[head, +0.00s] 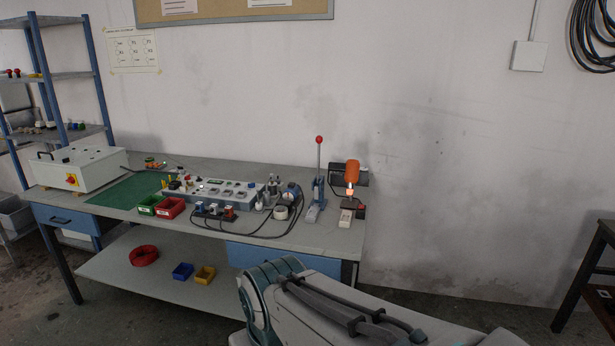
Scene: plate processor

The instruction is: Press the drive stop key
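The drive stop key cannot be picked out at this size. A long grey-white control panel (228,188) with small knobs, displays and buttons stands on the workbench (285,232). A white box (95,172) with a red rotary switch on a yellow plate (71,179) stands at the bench's left end. Small light-coloured units (345,218) lie near the right end; their keys are too small to tell. Part of my arm shows at the bottom, in front of the bench. My gripper is not in view.
A lever with a red knob (319,141) and an orange device (351,173) stand at the right end. Floor right of the bench is clear; a dark table (598,250) stands far right.

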